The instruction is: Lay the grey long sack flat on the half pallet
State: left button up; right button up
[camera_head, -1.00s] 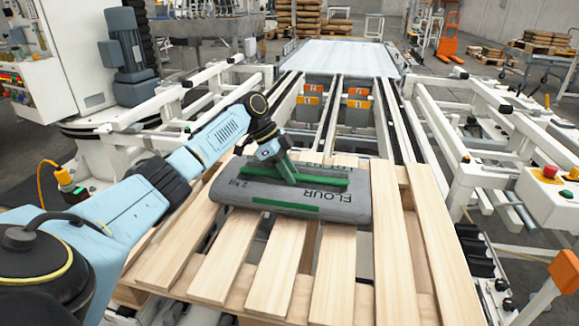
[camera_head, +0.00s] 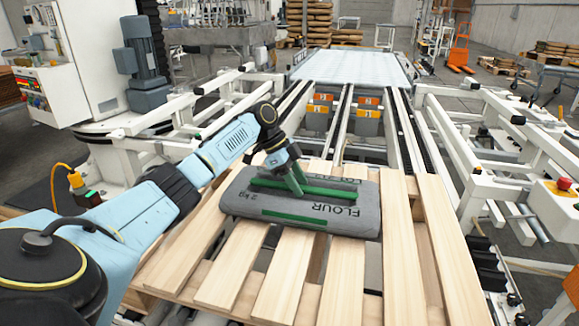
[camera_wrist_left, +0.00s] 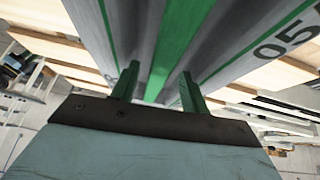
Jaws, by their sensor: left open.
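The grey long sack (camera_head: 340,218), printed FLOUR with green stripes, lies flat across the slats of the wooden half pallet (camera_head: 285,283). Its long side runs left to right in the head view. My left gripper (camera_head: 298,188) is at the top of the sack, its green fingers pointing down. In the left wrist view the left gripper (camera_wrist_left: 158,82) is open, with its fingers apart over the grey sack (camera_wrist_left: 228,38) and a green stripe between them. I cannot tell whether the fingertips touch the sack. My right gripper is not in view.
White conveyor frames (camera_head: 490,140) flank the pallet, with rails behind it leading to a pale platform (camera_head: 352,66). A control box with a red button (camera_head: 563,183) stands at the right. Bare slats lie in front of and to the right of the sack.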

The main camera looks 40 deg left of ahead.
pick_arm(q)
jog(key=p+v, duration=0.3)
jog(key=v, duration=0.8)
jog(key=shift+r, duration=0.15)
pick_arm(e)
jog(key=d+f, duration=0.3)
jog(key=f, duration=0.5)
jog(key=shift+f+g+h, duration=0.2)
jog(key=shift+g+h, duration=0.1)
pick_arm(q)
jog(key=shift+a, duration=0.1)
